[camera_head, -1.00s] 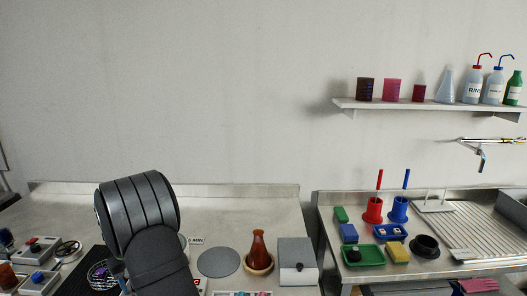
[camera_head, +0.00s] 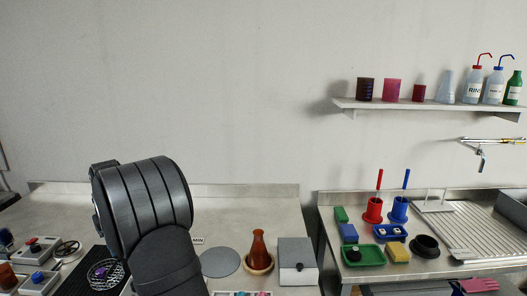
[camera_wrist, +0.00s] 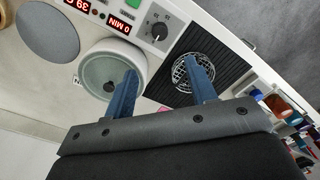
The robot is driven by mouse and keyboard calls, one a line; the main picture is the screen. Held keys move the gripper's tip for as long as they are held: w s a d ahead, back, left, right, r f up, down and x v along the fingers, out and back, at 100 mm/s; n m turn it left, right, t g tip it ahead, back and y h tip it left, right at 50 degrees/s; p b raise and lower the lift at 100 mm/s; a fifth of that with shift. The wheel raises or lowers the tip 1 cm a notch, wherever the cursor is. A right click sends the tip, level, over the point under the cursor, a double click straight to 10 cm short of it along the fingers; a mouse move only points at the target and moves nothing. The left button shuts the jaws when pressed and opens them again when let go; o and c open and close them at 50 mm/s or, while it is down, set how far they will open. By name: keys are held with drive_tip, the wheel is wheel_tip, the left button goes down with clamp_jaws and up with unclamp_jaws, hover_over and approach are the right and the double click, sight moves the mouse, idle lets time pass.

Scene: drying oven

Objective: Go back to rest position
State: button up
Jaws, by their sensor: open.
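My gripper (camera_wrist: 162,90) shows in the wrist view with its two blue fingers spread apart and nothing between them. It hangs above the bench. Beyond the left finger is the round lid or window of the drying oven (camera_wrist: 88,72), with red digit displays and a knob (camera_wrist: 158,31) beside it. Beyond the right finger a wire basket (camera_wrist: 180,72) lies on a black ribbed mat (camera_wrist: 215,62). In the head view my dark arm covers part of the bench and hides the gripper; the basket (camera_head: 104,272) shows left of the arm.
A grey disc (camera_head: 220,262), a flask of red-brown liquid (camera_head: 258,248) on a ring and a grey box (camera_head: 297,258) stand right of the arm. A green tray (camera_head: 363,258) and a sink area lie further right.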

wheel_tip(320, 180, down, 15)
drive_tip(key=shift+f, duration=0.2)
drive_tip(key=shift+r+m, duration=0.2)
drive_tip(key=shift+m, duration=0.2)
drive_tip(key=m, duration=1.1)
drive_tip(key=shift+m, duration=2.4)
